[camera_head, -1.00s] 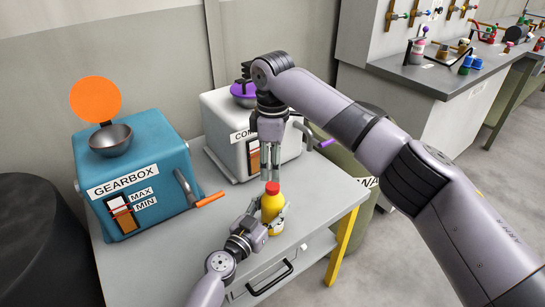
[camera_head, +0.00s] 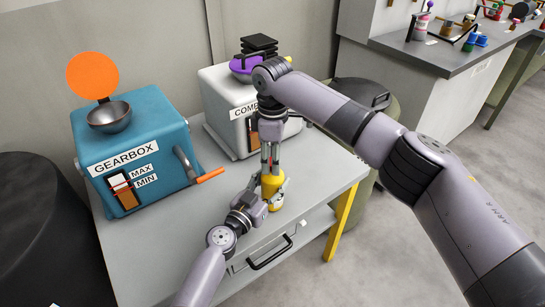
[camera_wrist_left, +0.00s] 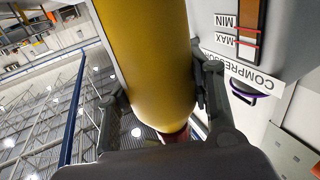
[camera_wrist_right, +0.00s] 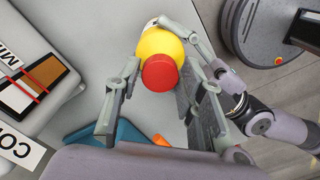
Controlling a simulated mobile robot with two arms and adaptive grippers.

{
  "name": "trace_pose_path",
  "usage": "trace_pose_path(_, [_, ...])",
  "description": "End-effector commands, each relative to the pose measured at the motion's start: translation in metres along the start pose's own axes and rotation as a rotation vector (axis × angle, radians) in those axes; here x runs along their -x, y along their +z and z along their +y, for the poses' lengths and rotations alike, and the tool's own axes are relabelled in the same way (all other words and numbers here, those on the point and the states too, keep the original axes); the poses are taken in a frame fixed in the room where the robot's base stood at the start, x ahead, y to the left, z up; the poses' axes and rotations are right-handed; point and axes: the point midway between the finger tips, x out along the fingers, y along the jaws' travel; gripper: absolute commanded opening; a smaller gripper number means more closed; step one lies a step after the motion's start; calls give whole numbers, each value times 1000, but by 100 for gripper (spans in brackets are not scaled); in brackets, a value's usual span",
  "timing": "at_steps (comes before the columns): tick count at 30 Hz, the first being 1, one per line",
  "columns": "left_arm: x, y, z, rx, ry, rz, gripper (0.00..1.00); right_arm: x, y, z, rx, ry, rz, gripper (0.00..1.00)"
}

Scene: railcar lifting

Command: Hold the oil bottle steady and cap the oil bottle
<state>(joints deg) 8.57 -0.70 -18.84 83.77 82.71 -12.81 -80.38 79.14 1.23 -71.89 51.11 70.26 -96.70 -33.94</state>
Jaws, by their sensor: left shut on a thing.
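The yellow oil bottle (camera_head: 272,187) stands upright near the front of the grey table. My left gripper (camera_head: 263,206) is shut around its body; the bottle also fills the left wrist view (camera_wrist_left: 148,60) between the fingers. The red cap (camera_wrist_right: 160,73) is on top of the bottle in the right wrist view. In the head view, my right gripper's fingers mostly hide the cap. My right gripper (camera_head: 270,165) points straight down over the bottle top. Its fingers (camera_wrist_right: 160,85) are apart, one on each side of the cap, with narrow gaps visible.
A blue gearbox (camera_head: 135,150) with an orange disc and a metal bowl stands on the left of the table (camera_head: 160,255). A white compressor box (camera_head: 222,105) stands behind my right gripper. A dark drum (camera_head: 40,230) is at the left. The table's front right is clear.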

Motion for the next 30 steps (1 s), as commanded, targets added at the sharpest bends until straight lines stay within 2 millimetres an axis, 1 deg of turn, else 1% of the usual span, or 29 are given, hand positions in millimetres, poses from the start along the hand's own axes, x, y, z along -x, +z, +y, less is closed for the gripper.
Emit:
trace_pose_path(1, [0,0,0,0,0,0,0,0,0,0,0,0,0,30])
trace_pose_path(2, [0,0,0,0,0,0,0,0,0,0,0,0,0,28])
trace_pose_path(15, [0,0,0,0,0,0,0,0,0,0,0,0,0,0])
trace_pose_path(20, [0,0,0,0,0,0,0,0,0,0,-13,0,0,0])
trace_pose_path(23, [0,0,0,0,0,0,0,0,-1,-1,-101,-2,1,0])
trace_pose_path(27, [0,0,0,0,0,0,0,0,-1,-1,-324,-3,2,0])
trace_pose_path(30, [0,0,0,0,0,0,0,0,-1,0,-447,0,2,0])
